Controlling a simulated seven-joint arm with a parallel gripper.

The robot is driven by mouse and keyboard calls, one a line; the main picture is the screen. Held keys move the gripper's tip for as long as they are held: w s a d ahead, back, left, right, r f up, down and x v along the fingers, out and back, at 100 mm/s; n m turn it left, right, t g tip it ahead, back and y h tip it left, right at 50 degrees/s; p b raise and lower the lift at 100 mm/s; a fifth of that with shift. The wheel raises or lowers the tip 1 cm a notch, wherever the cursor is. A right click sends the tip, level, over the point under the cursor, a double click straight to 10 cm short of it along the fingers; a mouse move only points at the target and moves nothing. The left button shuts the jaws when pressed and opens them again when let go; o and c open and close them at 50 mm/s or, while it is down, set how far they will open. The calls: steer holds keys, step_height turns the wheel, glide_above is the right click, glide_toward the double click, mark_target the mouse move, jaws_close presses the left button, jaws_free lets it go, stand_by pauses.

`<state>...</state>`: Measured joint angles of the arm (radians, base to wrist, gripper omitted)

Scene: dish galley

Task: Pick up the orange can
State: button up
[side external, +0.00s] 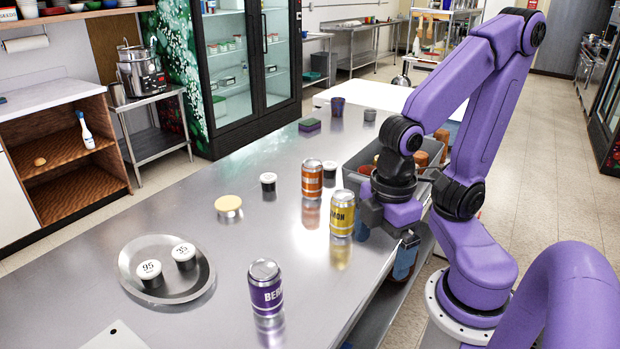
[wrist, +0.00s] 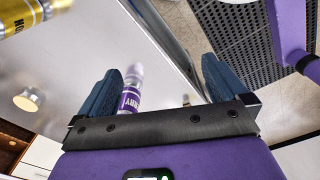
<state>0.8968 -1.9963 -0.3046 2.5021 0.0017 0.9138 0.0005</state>
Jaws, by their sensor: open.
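The orange can (side external: 312,179) stands upright on the steel counter, behind and left of a yellow can (side external: 342,213). It does not show in the wrist view. My gripper (side external: 383,250) hangs over the counter's right edge, to the right of the yellow can and apart from the orange can. Its two blue fingers are spread in the wrist view (wrist: 163,75), with nothing held between them. The yellow can shows at the top left there (wrist: 28,14), and a purple can (wrist: 132,90) shows beyond the left finger.
The purple can (side external: 266,289) stands near the front. A round tray (side external: 190,290) holds two dark, white-topped jars. A similar jar (side external: 268,183) and a cream-lidded container (side external: 228,205) stand left of the orange can. A grey bin (side external: 365,157) sits behind my gripper.

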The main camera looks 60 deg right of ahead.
stand_by(0.5)
step_height(320, 180, up, 5)
steer(key=n+t+h, duration=0.6)
steer(key=n+h, duration=0.5)
steer(key=h, duration=0.2)
glide_above(309, 181)
steer(key=s+a, duration=0.6)
steer(key=a, duration=0.5)
step_height(309, 181, down, 12)
steer(key=x, duration=1.2)
steer(key=shift+w+a+f, duration=0.15)
steer(key=shift+a+f, duration=0.1)
steer(key=shift+f, duration=0.15)
steer(key=shift+y, duration=0.3)
steer(key=shift+s+x, duration=0.15)
steer(key=shift+x, duration=1.15)
steer(key=shift+s+x, duration=0.1)
steer(key=shift+x, duration=1.25)
steer(key=shift+d+r, duration=0.1)
steer(key=shift+d, duration=0.05)
steer(key=shift+c, duration=0.4)
